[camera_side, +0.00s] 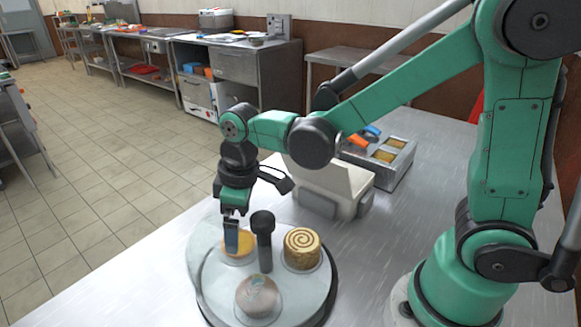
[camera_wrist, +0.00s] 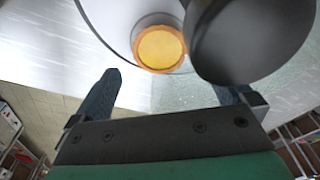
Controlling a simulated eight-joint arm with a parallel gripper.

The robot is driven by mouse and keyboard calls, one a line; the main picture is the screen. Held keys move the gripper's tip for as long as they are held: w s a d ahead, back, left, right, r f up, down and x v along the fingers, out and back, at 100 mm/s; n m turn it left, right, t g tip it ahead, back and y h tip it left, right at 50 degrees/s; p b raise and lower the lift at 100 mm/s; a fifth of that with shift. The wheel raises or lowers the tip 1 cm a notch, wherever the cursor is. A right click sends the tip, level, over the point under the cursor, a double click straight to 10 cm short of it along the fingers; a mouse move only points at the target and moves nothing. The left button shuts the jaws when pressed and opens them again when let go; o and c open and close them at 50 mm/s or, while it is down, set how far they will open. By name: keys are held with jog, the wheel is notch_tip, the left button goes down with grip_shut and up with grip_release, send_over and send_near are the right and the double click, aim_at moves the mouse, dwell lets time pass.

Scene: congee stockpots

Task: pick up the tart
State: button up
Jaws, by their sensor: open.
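The tart (camera_side: 244,243) is a small round pastry with a yellow-orange top, lying on the far side of a round tray (camera_side: 213,283). My gripper (camera_side: 231,246) points down at it and covers part of it in the side view. In the wrist view the tart (camera_wrist: 160,49) shows whole at top centre, ahead of the fingertips. My gripper (camera_wrist: 168,82) is open there, with a finger on each side and nothing between them. The exact height of the fingertips above the tray is hard to tell.
A dark upright handle (camera_side: 264,240) with a round knob stands mid-tray beside the tart; its knob (camera_wrist: 250,38) looms large in the wrist view. A spiral-topped cake (camera_side: 301,248) and a round pastry (camera_side: 258,296) share the tray. A pale scale-like box (camera_side: 345,185) stands behind.

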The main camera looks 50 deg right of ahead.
jog(key=shift+w+a+f, duration=0.1)
jog(key=shift+f, duration=0.95)
jog(key=shift+w+a+f, duration=0.1)
jog(key=shift+f, duration=0.95)
jog(key=c, duration=1.1)
